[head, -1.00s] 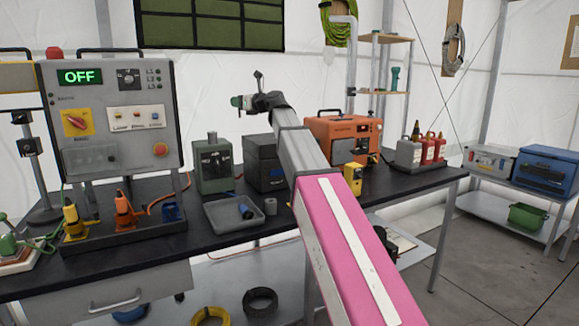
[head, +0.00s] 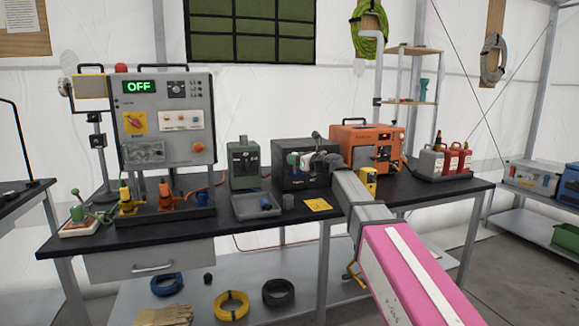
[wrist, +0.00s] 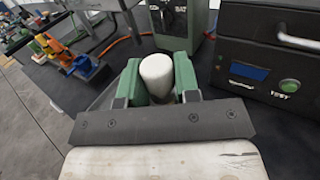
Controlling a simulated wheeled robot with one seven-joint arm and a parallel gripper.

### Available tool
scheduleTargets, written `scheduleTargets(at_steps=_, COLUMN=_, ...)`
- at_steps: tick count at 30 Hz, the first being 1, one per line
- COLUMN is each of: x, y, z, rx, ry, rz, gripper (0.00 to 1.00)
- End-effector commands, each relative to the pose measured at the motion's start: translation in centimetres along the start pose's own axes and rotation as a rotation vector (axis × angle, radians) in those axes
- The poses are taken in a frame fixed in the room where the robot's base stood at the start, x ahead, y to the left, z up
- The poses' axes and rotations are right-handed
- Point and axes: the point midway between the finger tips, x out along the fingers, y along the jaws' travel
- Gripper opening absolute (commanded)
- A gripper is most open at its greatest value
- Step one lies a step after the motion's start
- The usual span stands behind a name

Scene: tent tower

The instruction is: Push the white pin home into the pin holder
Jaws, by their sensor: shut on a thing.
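My gripper (head: 303,160) is in front of the dark box on the bench, held above the bench top. In the wrist view its two green fingers (wrist: 157,82) are shut on a white, round-ended pin (wrist: 157,70), one on each side. The pin's lower part is hidden between the fingers. In the head view the white pin (head: 293,158) shows only as a small pale spot at the gripper. I cannot tell for sure which thing is the pin holder.
The dark box (head: 288,177) with a TEST button stands close to my gripper, and a green-grey box (head: 244,163) is left of it. An orange case (head: 352,140) is to the right.

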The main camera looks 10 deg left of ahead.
Motion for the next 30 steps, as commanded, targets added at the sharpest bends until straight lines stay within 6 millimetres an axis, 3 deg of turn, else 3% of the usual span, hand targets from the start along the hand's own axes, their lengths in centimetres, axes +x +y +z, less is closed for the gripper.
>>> scheduleTargets(at_steps=3, x=0.9, y=1.7, z=-1.6, rx=0.001, ry=0.001, rz=0.020, gripper=0.07)
scheduleTargets(at_steps=7, x=1.4, y=2.3, z=-2.2, rx=0.001, ry=0.000, rz=0.029, gripper=0.07)
scheduleTargets(at_steps=19, x=1.4, y=2.3, z=-2.3, rx=0.001, ry=0.000, rz=0.030, gripper=0.07)
scheduleTargets(at_steps=30, x=1.3, y=2.3, z=-4.9, rx=0.001, ry=0.001, rz=0.030, gripper=0.07)
